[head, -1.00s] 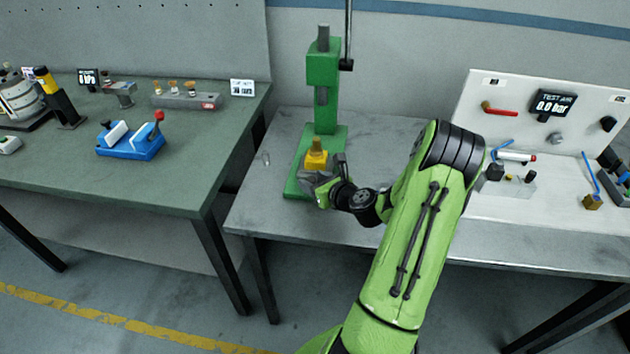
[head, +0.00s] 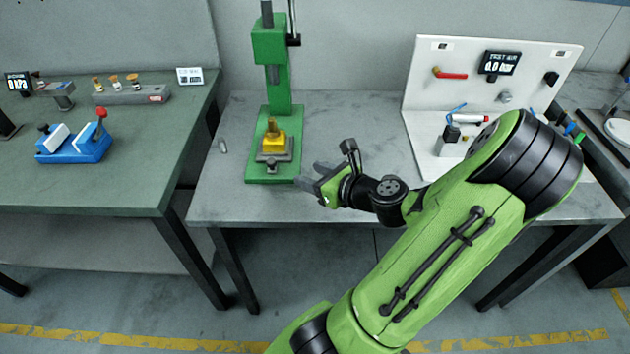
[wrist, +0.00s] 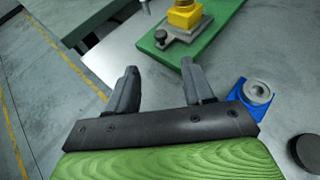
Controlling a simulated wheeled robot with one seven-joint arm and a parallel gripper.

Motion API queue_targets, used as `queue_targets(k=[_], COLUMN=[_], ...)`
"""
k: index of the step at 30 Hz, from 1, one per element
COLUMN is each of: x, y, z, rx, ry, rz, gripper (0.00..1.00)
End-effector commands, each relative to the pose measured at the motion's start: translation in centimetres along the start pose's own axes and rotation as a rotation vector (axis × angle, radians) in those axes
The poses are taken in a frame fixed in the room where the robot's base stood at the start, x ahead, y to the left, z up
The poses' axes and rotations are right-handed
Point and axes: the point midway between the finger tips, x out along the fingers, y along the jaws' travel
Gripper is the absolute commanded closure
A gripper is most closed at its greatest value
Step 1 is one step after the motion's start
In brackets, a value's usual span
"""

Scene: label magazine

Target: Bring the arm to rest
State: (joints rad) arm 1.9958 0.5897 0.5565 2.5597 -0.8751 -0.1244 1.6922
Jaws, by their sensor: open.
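My gripper (head: 311,178) is open and empty in the head view. It hangs over the front of the grey metal bench (head: 345,130), just right of the green press (head: 271,60). In the wrist view the two fingers of my gripper (wrist: 160,88) stand apart with nothing between them. A yellow block with a brass part on top (head: 273,140) sits in a grey fixture (head: 274,155) on the press's green base. The yellow block also shows at the top of the wrist view (wrist: 185,12), beyond the fingertips and apart from them.
A white panel (head: 440,95) with a gauge display stands on the right of the bench. A green-topped table (head: 130,180) on the left holds a blue clamp device (head: 75,148). A small grey pin (head: 222,145) lies left of the press. A blue holder (wrist: 240,92) shows in the wrist view.

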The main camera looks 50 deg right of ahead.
Motion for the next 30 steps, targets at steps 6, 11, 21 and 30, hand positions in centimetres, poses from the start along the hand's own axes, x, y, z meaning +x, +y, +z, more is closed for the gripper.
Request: queue_targets(k=[6, 11, 21, 30], x=[-0.4, -0.4, -0.3, 1.9], y=[0.0, 0.0, 0.1, 9.7], z=[-0.1, -0.1, -0.1, -0.2], rx=[-0.003, -0.003, -0.005, -0.713], ry=[0.009, 0.009, 0.01, 0.266], rz=[-0.002, -0.002, -0.001, 0.363], gripper=[0.48, 0.48, 0.48, 0.48])
